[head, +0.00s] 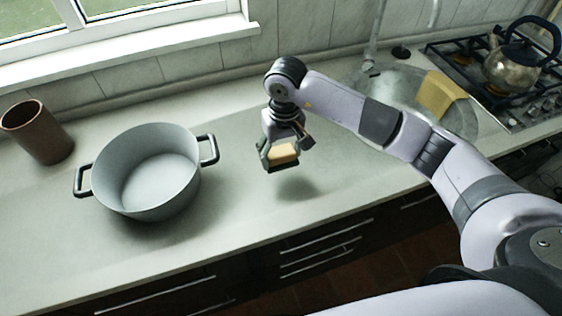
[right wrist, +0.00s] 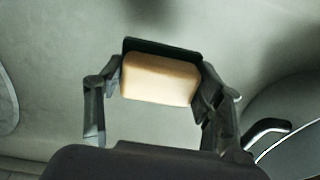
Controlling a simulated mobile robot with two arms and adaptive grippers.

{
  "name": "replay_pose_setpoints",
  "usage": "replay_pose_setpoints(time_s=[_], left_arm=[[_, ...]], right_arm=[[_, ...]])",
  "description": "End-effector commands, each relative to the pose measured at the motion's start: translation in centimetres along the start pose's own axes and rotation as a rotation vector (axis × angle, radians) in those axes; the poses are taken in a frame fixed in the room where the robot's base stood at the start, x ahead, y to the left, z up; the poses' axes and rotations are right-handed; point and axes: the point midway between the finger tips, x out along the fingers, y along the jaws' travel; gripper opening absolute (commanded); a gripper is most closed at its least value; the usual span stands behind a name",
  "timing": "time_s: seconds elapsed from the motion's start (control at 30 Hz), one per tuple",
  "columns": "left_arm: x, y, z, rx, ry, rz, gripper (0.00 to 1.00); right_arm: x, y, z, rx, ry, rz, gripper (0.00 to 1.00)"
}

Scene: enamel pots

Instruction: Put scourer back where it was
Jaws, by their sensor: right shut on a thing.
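The scourer (head: 284,151) is a small tan block with a dark side. My right gripper (head: 281,155) is shut on it and holds it above the counter, to the right of the pot; a shadow lies on the counter below. In the right wrist view the scourer (right wrist: 160,79) sits between the two fingers of the gripper (right wrist: 158,85), its dark layer along the upper edge. My left gripper is not in view.
A grey two-handled pot (head: 146,172) stands empty on the counter (head: 330,182). A brown cup (head: 37,132) is at far left. At right are a sink (head: 462,122) with a yellow cloth (head: 440,93) and a hob (head: 535,108) with a kettle (head: 515,68). Counter around the gripper is clear.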

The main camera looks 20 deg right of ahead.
Motion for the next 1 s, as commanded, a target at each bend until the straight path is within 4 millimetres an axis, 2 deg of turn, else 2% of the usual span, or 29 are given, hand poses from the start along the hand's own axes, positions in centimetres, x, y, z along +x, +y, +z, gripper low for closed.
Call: replay_pose_setpoints(time_s=[0.1, 0.27, 0.5, 0.9, 0.93, 1.0], left_arm=[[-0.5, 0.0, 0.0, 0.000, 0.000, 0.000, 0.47], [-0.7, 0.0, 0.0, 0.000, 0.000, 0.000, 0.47], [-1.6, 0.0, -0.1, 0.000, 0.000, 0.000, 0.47], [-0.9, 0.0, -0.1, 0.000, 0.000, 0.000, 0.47], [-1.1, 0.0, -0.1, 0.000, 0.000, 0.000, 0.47], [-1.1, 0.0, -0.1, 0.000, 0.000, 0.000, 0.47]], right_arm=[[1.3, 0.0, 0.0, 0.000, -0.001, -0.001, 0.40], [2.3, 0.1, 0.1, 0.001, -0.001, -0.001, 0.40], [5.6, 0.2, 0.2, 0.001, -0.002, -0.001, 0.40], [6.4, 0.2, 0.1, 0.000, 0.002, 0.000, 0.40], [6.3, 0.2, 0.1, 0.000, 0.002, 0.000, 0.63], [6.2, 0.2, 0.1, 0.000, 0.002, 0.000, 0.68]])
